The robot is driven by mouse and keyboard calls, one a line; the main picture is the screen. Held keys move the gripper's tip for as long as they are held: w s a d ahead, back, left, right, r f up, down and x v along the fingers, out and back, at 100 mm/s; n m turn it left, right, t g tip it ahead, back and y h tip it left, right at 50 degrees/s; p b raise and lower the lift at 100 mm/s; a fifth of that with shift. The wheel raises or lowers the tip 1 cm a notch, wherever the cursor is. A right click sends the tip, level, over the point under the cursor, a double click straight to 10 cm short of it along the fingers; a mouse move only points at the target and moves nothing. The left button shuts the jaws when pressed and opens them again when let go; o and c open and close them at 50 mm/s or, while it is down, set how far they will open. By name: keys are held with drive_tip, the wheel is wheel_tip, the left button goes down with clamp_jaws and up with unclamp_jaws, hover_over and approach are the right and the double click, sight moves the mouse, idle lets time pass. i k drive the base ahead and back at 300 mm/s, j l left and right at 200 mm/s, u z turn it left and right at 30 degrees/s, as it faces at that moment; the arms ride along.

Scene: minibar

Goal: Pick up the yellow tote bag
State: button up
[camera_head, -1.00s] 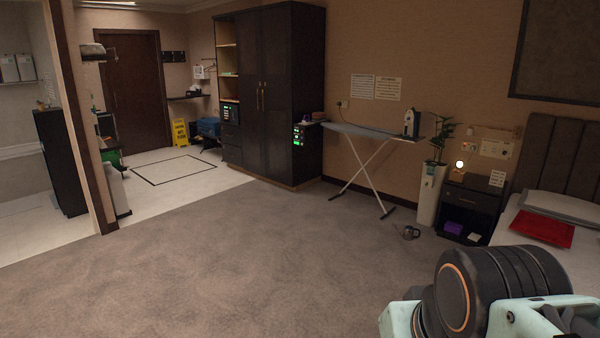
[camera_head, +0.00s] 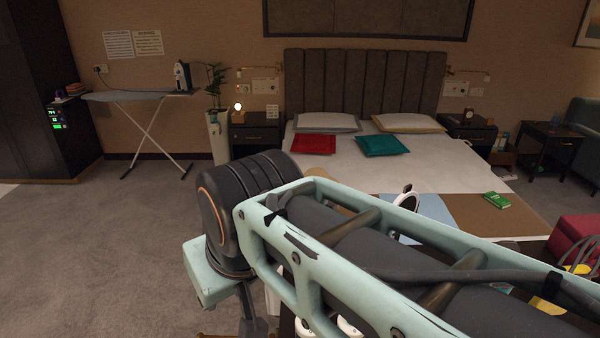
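No yellow tote bag can be made out for certain. Two patches of yellow show at the lower right: one yellow patch (camera_head: 583,270) behind thin curved bars, and another yellow patch (camera_head: 548,304) lower down, partly hidden by my arm. I cannot tell whether either is the bag. My arm crosses the lower middle and right of the view and bends downward near the centre left. My gripper is out of view, so its state does not show.
A bed (camera_head: 440,168) with a red cushion (camera_head: 314,144) and a teal cushion (camera_head: 384,145) stands ahead. An ironing board (camera_head: 140,96) is at the left, a red box-shaped thing (camera_head: 578,238) at the right. Carpet at the left (camera_head: 90,250) is clear.

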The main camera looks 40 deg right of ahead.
sight(586, 271)
drive_tip(key=z, duration=3.15)
drive_tip(key=k+j+u, duration=0.15)
drive_tip(key=k+u, duration=0.2)
drive_tip(key=k, duration=0.3)
drive_tip(key=i+l+u, duration=0.1)
drive_tip(key=u, duration=0.3)
drive_tip(key=l+u, duration=0.1)
drive_tip(key=u, duration=0.35)
drive_tip(key=i+l, duration=0.15)
drive_tip(key=l, duration=0.25)
drive_tip(key=i+l, duration=0.2)
drive_tip(key=l, duration=0.2)
drive_tip(key=i+l, duration=0.15)
drive_tip(key=l, duration=0.25)
drive_tip(key=i+l, duration=0.2)
drive_tip(key=l, duration=0.15)
